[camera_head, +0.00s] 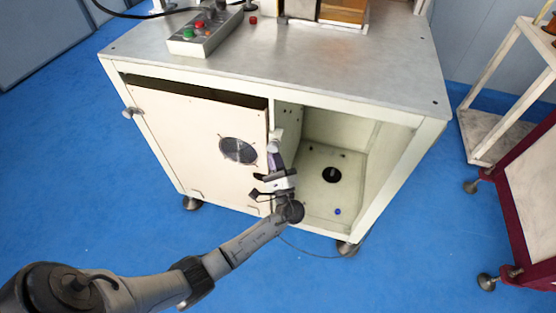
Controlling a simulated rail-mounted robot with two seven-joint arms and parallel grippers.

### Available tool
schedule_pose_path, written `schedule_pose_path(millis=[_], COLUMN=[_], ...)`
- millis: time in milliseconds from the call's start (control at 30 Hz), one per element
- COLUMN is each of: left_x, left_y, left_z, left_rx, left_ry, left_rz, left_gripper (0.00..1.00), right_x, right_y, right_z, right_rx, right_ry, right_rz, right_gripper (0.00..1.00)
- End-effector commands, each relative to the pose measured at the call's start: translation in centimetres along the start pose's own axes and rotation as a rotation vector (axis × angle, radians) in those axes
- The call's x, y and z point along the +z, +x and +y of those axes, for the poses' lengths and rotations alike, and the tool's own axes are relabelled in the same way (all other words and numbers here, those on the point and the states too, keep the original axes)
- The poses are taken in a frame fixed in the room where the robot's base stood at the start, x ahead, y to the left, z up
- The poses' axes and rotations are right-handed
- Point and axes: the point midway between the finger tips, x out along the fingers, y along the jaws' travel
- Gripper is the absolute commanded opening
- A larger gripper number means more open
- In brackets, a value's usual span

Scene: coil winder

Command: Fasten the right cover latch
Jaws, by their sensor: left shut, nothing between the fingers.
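The cream cover panel (190,145) with a round fan grille (238,150) closes the left part of the machine cabinet. A dark gap shows along its top edge. One small metal latch (132,112) sticks out at the panel's left edge. My left gripper (273,148) is at the panel's right edge, shut and empty, its fingers pointing up toward the pale right latch area (278,134). The gripper partly hides that area, so I cannot tell how the right latch stands or whether I touch it. My right gripper is not in view.
The open cabinet bay (330,150) right of the panel holds a black round part (331,175) and a small blue item (337,211). A button box (205,35) stands on the metal top (300,60). A maroon cart (520,200) is at the right. Blue floor is clear in front.

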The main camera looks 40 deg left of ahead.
Motion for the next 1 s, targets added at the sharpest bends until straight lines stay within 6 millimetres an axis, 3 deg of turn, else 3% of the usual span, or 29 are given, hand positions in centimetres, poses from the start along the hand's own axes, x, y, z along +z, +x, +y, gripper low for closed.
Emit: schedule_pose_path(millis=[1000], left_x=[0.51], left_y=[0.57], left_z=[0.62], left_rx=[-0.117], left_ry=[0.116], left_rz=[-0.001], left_gripper=[0.0], right_x=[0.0], right_y=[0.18], right_z=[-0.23], right_rx=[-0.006], right_ry=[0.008], right_rz=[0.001], right_gripper=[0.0])
